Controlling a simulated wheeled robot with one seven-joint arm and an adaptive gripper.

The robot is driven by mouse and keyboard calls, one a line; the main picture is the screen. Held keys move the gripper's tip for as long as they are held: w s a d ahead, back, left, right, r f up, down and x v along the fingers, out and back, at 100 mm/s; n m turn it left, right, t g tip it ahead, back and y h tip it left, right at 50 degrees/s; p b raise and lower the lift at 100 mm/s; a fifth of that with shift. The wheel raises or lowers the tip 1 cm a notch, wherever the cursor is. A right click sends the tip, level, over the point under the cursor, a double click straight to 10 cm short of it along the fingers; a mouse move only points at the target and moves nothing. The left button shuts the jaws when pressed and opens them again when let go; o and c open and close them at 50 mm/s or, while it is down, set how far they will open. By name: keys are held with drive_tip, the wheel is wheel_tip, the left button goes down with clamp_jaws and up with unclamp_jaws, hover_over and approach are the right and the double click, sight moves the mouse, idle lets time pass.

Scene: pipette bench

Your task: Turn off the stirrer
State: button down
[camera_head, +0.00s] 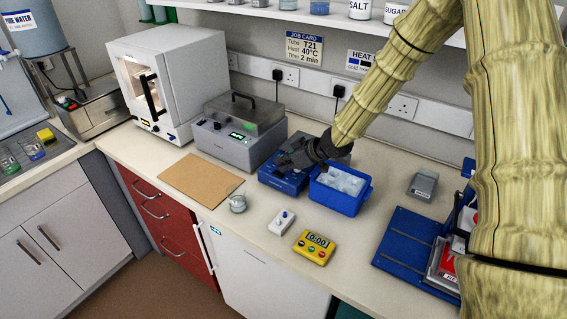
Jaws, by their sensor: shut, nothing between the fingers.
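My gripper (284,162), dark and shut with nothing in it, is at the end of my arm, over a low blue unit (270,178) in the middle of the bench. The gripper hides part of this unit's top, and I cannot tell whether the fingertips touch it. No label marks the stirrer, so I cannot tell for sure which device it is. A small white box with a dark-tipped knob or switch (281,222) lies nearer the front edge, apart from my gripper.
A blue tub of ice (340,188) stands close right of the gripper. A grey lidded device (238,138) with a green display is to the left. A yellow timer (314,247), a small glass vessel (238,203) and a brown board (200,182) lie in front. A shelf (300,16) runs above.

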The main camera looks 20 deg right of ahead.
wheel_tip(320, 180, up, 3)
drive_tip(key=shift+s+d+f+p, duration=0.15)
drive_tip(key=shift+f+p, duration=0.05)
drive_tip(key=shift+p, duration=0.75)
drive_tip(key=shift+s+d+b, duration=0.25)
drive_tip(key=shift+b, duration=0.25)
drive_tip(key=b+v, duration=0.1)
drive_tip(key=v, duration=0.8)
drive_tip(key=shift+s+f, duration=0.15)
drive_tip(key=shift+d+f, duration=0.1)
drive_tip(key=f+b, duration=0.1)
drive_tip(key=b, duration=0.2)
drive_tip(key=shift+w+f, duration=0.2)
drive_tip(key=shift+w+b, duration=0.15)
drive_tip(key=shift+b, duration=0.95)
drive_tip(key=shift+r+b, duration=0.15)
drive_tip(key=shift+b, duration=0.85)
